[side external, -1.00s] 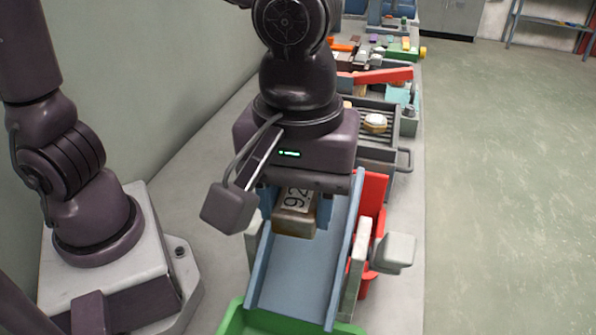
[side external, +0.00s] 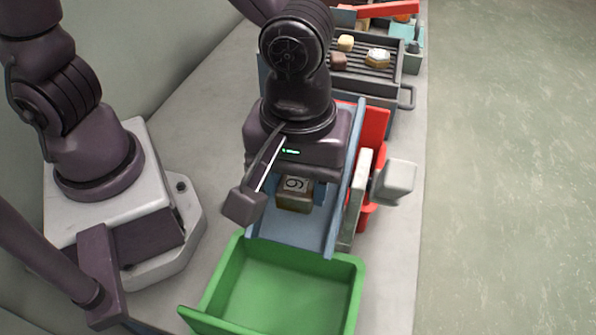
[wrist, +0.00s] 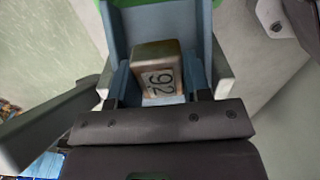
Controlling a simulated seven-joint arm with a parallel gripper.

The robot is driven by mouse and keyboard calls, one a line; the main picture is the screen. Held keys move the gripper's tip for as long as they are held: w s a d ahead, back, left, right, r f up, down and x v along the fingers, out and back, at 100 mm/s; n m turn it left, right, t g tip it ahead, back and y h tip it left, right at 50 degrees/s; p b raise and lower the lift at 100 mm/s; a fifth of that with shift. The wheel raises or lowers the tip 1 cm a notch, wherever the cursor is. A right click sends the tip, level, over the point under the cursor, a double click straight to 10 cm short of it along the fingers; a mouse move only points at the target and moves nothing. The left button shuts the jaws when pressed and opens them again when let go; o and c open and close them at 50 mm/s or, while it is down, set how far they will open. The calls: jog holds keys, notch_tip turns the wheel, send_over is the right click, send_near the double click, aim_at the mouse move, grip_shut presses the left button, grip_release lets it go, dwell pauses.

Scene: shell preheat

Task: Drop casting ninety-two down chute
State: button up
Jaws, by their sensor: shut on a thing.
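The casting ninety-two (side external: 295,198) is a brownish block with a pale label. The label reads 92 in the wrist view (wrist: 160,72). My gripper (side external: 296,190) is shut on the casting, with a blue finger on each side of it. It holds the casting over the blue-grey chute (side external: 293,234), between the chute's side walls. I cannot tell whether the casting touches the chute floor. The chute (wrist: 157,20) also shows beyond the casting in the wrist view. The chute's lower end meets a green bin (side external: 285,285), whose visible floor is empty.
A red part (side external: 374,135) and a grey block (side external: 395,183) stand right of the chute. Behind is a dark grate tray (side external: 362,79) holding several small castings. The bench's right edge borders open floor (side external: 510,170).

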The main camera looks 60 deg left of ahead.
jog(key=o, duration=1.1)
jog(key=shift+c, duration=0.2)
notch_tip(320, 180, up, 13)
dwell(0.4)
